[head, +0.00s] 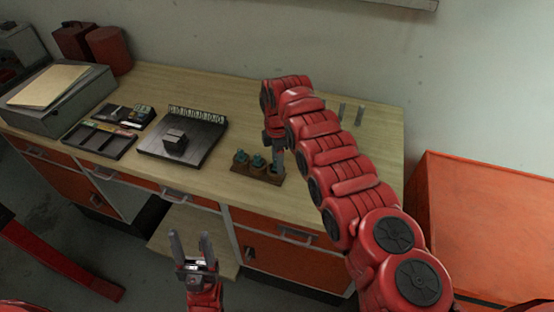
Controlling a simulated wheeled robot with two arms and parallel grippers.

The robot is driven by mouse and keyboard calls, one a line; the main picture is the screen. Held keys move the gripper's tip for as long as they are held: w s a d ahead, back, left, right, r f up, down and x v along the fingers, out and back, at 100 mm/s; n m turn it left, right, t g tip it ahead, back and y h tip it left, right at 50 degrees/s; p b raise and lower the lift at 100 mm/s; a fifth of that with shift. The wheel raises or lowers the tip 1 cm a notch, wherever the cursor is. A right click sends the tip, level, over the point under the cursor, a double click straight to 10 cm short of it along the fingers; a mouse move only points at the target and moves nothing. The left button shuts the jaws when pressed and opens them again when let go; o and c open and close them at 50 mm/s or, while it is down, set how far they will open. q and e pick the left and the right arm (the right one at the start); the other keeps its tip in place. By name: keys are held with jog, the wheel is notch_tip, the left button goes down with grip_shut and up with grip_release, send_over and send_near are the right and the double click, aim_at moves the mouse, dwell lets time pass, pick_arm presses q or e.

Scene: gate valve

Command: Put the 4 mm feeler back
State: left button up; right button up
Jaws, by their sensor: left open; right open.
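A small brown wooden block (245,171) stands near the front edge of the workbench, with teal-topped pieces (257,160) in a row on it. These look like the feelers, but their sizes are too small to read. My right gripper (277,160) points down at the right end of the block. It is open; whether a piece stands between its fingers is hard to see. My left gripper (190,240) is open and empty, fingers up, in front of the bench and below its top.
A dark plate (200,139) with a small block and a row of rings lies left of the wooden block. Further left are a dark tray (100,140) and a grey case (60,97). Two thin upright pieces (359,115) stand at the back right. An orange cabinet (490,220) is at right.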

jog(key=r+b, duration=0.1)
jog(key=r, duration=0.1)
jog(key=r+b, duration=0.1)
jog(key=r, duration=0.1)
jog(key=r+b, duration=0.1)
jog(key=r, duration=0.2)
jog(key=shift+a, duration=0.25)
jog(key=r+p, duration=0.2)
jog(key=r, duration=0.3)
jog(key=shift+d, duration=0.2)
jog(key=shift+p, duration=0.3)
